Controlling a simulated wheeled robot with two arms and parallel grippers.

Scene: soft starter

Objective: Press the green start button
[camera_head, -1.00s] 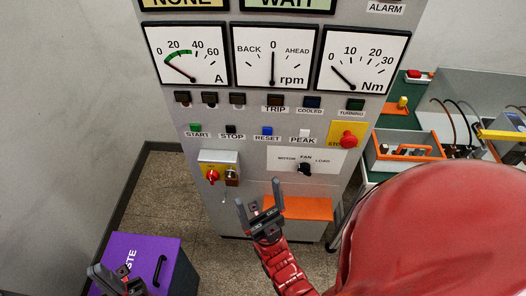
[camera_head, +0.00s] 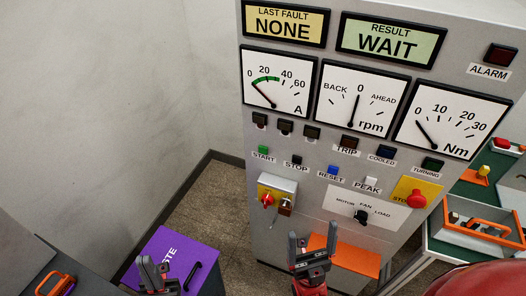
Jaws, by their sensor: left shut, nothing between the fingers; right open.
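The green start button (camera_head: 263,149) is on the panel face of the grey cabinet (camera_head: 232,100), above the START label and at the left end of a row of buttons. My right gripper (camera_head: 313,240) is open and empty, low in front of the panel, below and to the right of the start button. My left gripper (camera_head: 153,265) is shut and empty at the bottom left, over the purple waste bin, well below the start button. Neither gripper touches the panel buttons.
Beside the start button are a black stop button (camera_head: 297,160) and a blue reset button (camera_head: 334,169). Below it, a red rotary switch (camera_head: 267,199) with a padlock juts out. An orange shelf (camera_head: 357,260) sticks out low. The purple bin (camera_head: 192,247) stands left.

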